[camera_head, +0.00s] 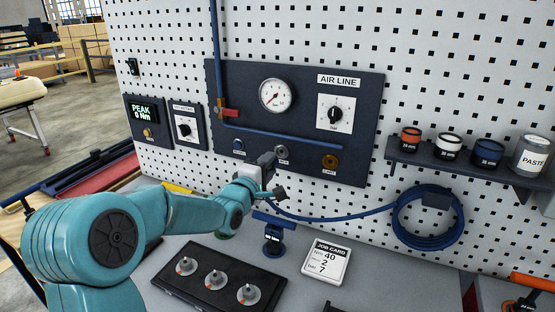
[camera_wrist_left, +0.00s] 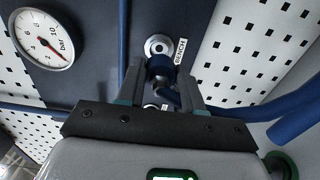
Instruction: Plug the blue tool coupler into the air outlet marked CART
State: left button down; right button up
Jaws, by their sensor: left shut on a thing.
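My left gripper (camera_head: 268,163) is in front of the dark AIR LINE panel, close to the grey middle outlet (camera_head: 281,152). In the left wrist view the gripper (camera_wrist_left: 160,88) is shut on the blue tool coupler (camera_wrist_left: 160,66). The coupler lies right by a silver outlet (camera_wrist_left: 158,45) labelled BENCH; I cannot tell whether they touch. In the head view the gripper hides the coupler. The brass outlet marked CART (camera_head: 330,161) is at the panel's right. A blue outlet (camera_head: 238,145) is at its left. My right gripper is not in view.
A blue hose (camera_head: 345,216) runs from the gripper to a coil (camera_head: 400,230) on the pegboard. A pressure gauge (camera_head: 275,95) and a regulator knob (camera_head: 335,112) sit above the outlets. A black tray (camera_head: 175,285) and a job card (camera_head: 326,261) lie on the bench below.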

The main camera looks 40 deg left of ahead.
pick_arm(q)
jog(key=shift+b+v, duration=0.45)
jog(key=shift+v, duration=0.35)
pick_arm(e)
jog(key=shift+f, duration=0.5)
pick_arm(q)
jog(key=shift+r, duration=0.15)
